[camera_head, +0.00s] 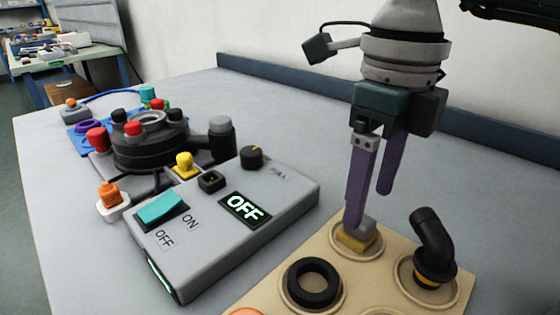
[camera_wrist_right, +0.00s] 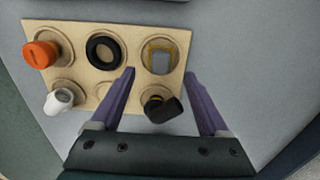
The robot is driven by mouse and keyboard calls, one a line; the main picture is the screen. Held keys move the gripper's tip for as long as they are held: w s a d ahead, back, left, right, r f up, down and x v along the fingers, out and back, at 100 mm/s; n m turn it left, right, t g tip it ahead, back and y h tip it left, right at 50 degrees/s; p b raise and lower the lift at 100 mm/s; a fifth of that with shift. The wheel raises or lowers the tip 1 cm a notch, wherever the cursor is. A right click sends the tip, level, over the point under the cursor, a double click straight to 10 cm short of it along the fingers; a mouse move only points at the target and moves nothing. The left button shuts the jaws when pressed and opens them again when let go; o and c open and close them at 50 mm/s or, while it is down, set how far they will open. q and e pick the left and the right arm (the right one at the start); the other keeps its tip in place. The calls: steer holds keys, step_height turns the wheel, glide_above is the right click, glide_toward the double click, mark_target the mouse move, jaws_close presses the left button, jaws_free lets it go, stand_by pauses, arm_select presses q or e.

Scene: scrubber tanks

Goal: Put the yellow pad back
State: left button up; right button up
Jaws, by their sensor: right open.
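The yellow pad (camera_head: 356,242), with a grey block on top, lies in a round recess of the beige tray (camera_head: 258,291). In the right wrist view the pad (camera_wrist_right: 160,58) sits in the recess at the upper right, with its yellow edge showing around the grey. My right gripper (camera_head: 370,211) points down above the tray with its purple fingers apart. In the head view one fingertip overlaps the grey block; I cannot tell whether they touch. In the right wrist view the open fingers (camera_wrist_right: 159,73) show no object held between them. My left gripper is not in view.
The tray also holds a black ring (camera_head: 313,282), a black elbow pipe (camera_head: 432,240), an orange part (camera_wrist_right: 41,54) and a white part (camera_wrist_right: 60,98). Left of it stands a grey control box (camera_head: 290,196) reading OFF, with a black round device (camera_head: 150,150) behind.

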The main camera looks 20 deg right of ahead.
mark_target(364, 220)
step_height(364, 220, up, 7)
steer(key=shift+r, duration=0.2)
